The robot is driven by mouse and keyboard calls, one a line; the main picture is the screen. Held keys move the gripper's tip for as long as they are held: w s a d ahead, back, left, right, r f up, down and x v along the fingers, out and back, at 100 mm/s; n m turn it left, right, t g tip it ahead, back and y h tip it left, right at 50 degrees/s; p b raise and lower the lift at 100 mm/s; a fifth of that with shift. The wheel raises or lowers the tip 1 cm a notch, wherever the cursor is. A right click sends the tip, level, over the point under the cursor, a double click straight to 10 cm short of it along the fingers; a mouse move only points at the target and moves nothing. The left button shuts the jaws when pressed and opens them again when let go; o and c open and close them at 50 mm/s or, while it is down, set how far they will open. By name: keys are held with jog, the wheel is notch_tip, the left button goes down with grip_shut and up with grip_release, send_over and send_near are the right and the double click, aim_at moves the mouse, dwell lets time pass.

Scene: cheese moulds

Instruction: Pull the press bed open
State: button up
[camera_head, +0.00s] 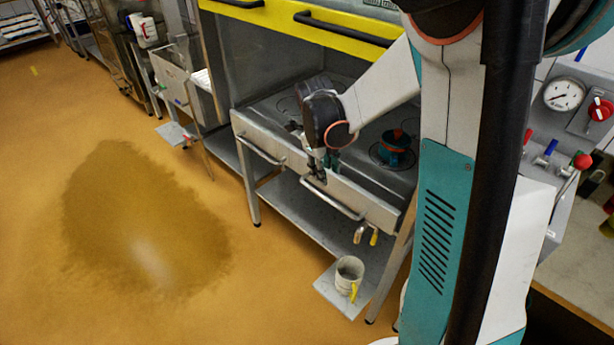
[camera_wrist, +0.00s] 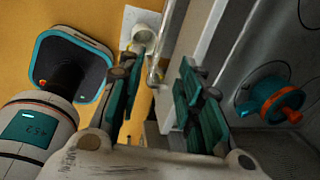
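The press bed (camera_head: 291,158) is a grey metal tray under the yellow-edged press, with two bar handles on its front panel. The left handle (camera_head: 258,151) is clear of my arm. The right handle (camera_head: 331,199) is just below and to the right of my gripper (camera_head: 318,170). In the wrist view, my gripper (camera_wrist: 158,70) has its teal fingers spread apart. A metal bar (camera_wrist: 166,42), which looks like the right handle, shows beyond and between the fingertips. I cannot tell whether a finger touches it. A teal and orange mould (camera_head: 396,141) stands on the bed; it also shows in the wrist view (camera_wrist: 270,98).
A grey mug (camera_head: 349,272) stands on a small plate below the bed's right end. Taps (camera_head: 366,235) hang under that corner. A gauge panel (camera_head: 564,94) is at right. The orange floor with a wet patch (camera_head: 140,220) is open in front.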

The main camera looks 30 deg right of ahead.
aim_at(329, 200)
jog(key=d+f+b, duration=0.1)
jog(key=f, duration=0.3)
jog(key=w+f+b, duration=0.1)
jog(key=f+b, duration=0.1)
jog(key=f, duration=0.3)
jog(key=d+f+b, duration=0.1)
jog(key=f+b, duration=0.1)
jog(key=f, duration=0.3)
jog(key=shift+w+d, duration=0.2)
jog(key=shift+d, duration=0.15)
grip_shut()
